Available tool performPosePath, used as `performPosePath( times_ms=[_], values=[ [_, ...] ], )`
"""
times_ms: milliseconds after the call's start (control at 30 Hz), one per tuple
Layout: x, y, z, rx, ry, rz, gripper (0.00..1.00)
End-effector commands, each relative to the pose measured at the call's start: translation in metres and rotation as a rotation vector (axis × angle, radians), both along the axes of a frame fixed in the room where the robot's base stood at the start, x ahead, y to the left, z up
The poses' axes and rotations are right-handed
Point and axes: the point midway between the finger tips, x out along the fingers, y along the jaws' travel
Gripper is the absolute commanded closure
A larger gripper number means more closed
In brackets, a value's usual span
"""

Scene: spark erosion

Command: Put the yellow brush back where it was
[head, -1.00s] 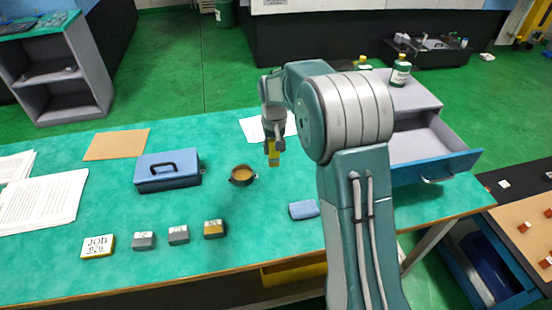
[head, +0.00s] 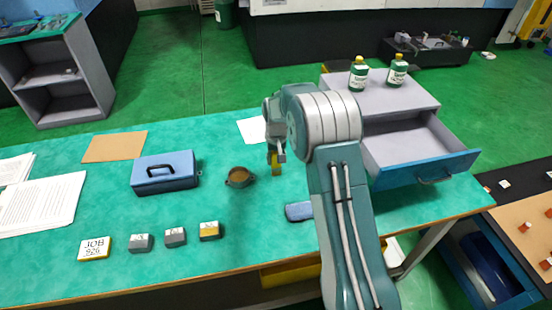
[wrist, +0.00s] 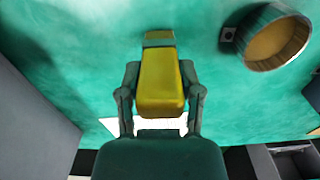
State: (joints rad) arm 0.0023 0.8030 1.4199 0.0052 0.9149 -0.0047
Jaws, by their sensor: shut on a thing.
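The yellow brush (head: 277,168) is held in my gripper (head: 275,156), just right of the round brown-filled cup on the green table. In the wrist view the yellow brush (wrist: 160,82) sits between both fingers of my gripper (wrist: 160,95), with its darker end pointing away from the palm. The gripper is shut on it. I cannot tell whether the brush's lower end touches the table.
The round cup (head: 240,177) stands close to the left. A blue box (head: 166,171), several small blocks and a blue pad (head: 299,211) lie on the table (head: 110,212). An open drawer (head: 425,160) with two green bottles above is at right.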

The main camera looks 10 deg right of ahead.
Motion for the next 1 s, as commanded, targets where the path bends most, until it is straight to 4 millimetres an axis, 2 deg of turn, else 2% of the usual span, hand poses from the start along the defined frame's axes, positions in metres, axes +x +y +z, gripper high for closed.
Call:
performPosePath(
  times_ms=[33,100,567,667,1000],
  values=[
    [0.000,0.001,-0.001,0.000,0.001,0.001,0.48],
    [0.000,0.001,-0.001,0.000,0.001,0.001,0.18],
    [0.000,0.000,0.003,0.001,0.000,0.001,0.18],
    [0.001,0.000,0.016,0.000,-0.003,0.001,0.18],
    [0.000,0.000,0.086,0.000,-0.002,0.001,0.18]
  ],
)
